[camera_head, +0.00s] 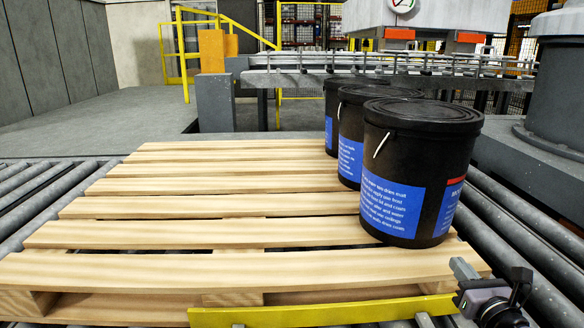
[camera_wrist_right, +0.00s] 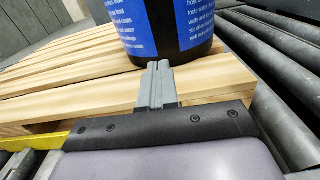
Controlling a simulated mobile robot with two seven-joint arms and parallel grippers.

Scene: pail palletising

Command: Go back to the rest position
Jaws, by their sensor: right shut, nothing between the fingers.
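My right gripper (camera_head: 463,270) is at the lower right of the head view, in front of the pallet's near right corner. In the right wrist view its grey fingers (camera_wrist_right: 157,82) are together with nothing between them. Ahead of the fingers is the nearest black pail (camera_head: 403,165) with a blue label, which also shows in the wrist view (camera_wrist_right: 178,28). It stands upright on the wooden pallet (camera_head: 190,234). A second black pail (camera_head: 350,140) and a third pail (camera_head: 332,112) stand behind it in a row, partly hidden. My left gripper is not in view.
A yellow bar (camera_head: 320,312) runs along the pallet's near edge. Roller conveyors (camera_head: 530,225) flank the pallet. A raised conveyor (camera_head: 400,78), yellow railings (camera_head: 181,60) and a large grey machine base (camera_head: 556,95) stand behind. The pallet's left and middle are bare.

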